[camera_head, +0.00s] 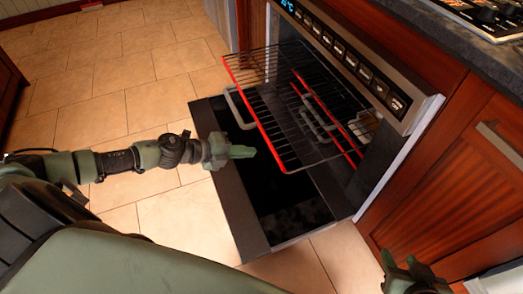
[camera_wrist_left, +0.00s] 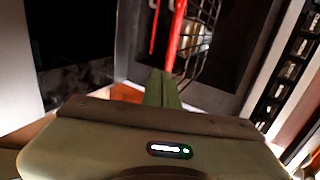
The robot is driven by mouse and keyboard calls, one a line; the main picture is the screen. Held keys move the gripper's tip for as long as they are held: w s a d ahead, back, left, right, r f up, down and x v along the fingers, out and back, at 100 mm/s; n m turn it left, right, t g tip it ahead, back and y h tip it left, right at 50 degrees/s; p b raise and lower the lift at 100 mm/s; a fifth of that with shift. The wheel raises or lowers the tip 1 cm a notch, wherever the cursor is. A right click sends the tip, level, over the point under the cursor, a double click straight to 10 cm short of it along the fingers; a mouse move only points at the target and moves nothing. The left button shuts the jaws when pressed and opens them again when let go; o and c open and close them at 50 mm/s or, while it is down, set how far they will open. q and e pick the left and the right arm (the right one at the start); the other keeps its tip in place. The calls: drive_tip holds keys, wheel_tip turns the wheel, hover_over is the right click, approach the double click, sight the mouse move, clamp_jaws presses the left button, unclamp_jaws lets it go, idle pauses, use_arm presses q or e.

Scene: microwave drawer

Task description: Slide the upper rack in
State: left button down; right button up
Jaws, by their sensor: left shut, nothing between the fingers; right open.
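The upper rack (camera_head: 262,112) is a dark wire rack with a red front bar. It sticks out of the open oven, above the lowered door (camera_head: 232,190). In the left wrist view a red bar (camera_wrist_left: 177,35) runs down to just beyond the fingertips; I cannot tell whether they touch it. My left gripper (camera_head: 243,152) is shut and empty, a little in front of the upper rack's red bar near its lower end. Its closed fingers also show in the left wrist view (camera_wrist_left: 163,88). My right gripper (camera_head: 401,264) is open at the bottom right, away from the rack.
A second red bar (camera_head: 325,115) lies further in, behind the upper rack. The oven's control panel (camera_head: 345,55) is above the opening. A wooden cabinet (camera_head: 460,170) stands to the right, under a counter with a hob. Tiled floor (camera_head: 120,85) is clear to the left.

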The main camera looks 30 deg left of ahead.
use_arm(q)
drive_tip(key=shift+r+x, duration=0.25)
drive_tip(key=shift+x, duration=1)
drive_tip(key=shift+r+x, duration=0.25)
drive_tip(key=shift+x, duration=0.95)
drive_tip(key=shift+w+d, duration=0.2)
